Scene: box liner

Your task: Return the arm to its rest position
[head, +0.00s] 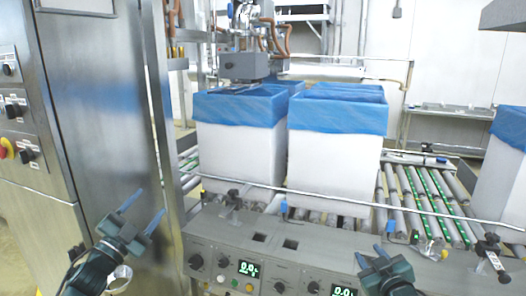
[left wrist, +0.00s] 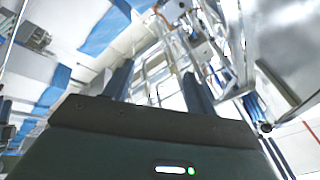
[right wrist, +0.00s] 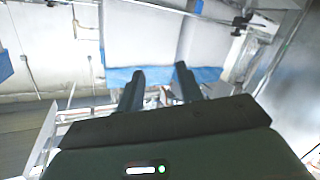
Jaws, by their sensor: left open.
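My left gripper (head: 141,211) is low at the left in the head view, in front of the steel cabinet. Its two blue fingers are spread with nothing between them; they also show in the left wrist view (left wrist: 158,75). My right gripper (head: 368,254) is at the bottom right of the head view, in front of the control panel. Its fingers stand apart and empty, as the right wrist view (right wrist: 160,72) also shows. Neither gripper touches a box. The upper parts of both arms are out of view.
Two white boxes with blue liners, one on the left (head: 235,150) and one on the right (head: 330,165), stand on the roller conveyor (head: 425,200). Another lined box (head: 505,185) is at the right edge. A control panel (head: 265,250) runs along the front. A steel cabinet (head: 100,100) stands left.

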